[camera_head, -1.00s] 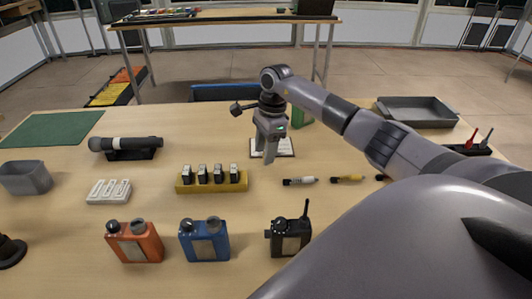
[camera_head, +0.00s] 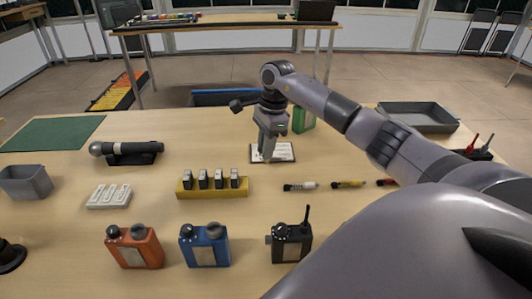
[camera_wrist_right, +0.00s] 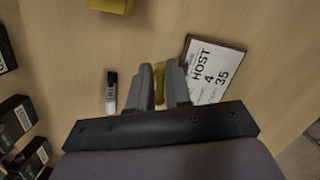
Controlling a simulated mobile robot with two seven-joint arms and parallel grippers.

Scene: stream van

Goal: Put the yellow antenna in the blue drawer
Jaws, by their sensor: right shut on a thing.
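My right gripper (camera_head: 265,155) is above the table in front of the white card (camera_head: 283,152). In the right wrist view its fingers (camera_wrist_right: 160,90) are shut on a slim yellow piece (camera_wrist_right: 159,82), which looks like the yellow antenna. In the head view this piece is too small or hidden to make out. A blue open-topped container (camera_head: 226,97), apparently the blue drawer, shows beyond the table's far edge; its inside is mostly hidden. My left gripper is out of view.
White (camera_head: 300,186) and yellow (camera_head: 348,184) pen-like pieces lie on the table. A yellow block (camera_head: 212,193) holds several dark pieces. Orange (camera_head: 138,250), blue (camera_head: 205,249) and black (camera_head: 290,243) radios stand in front. A green box (camera_head: 304,119) is behind the gripper.

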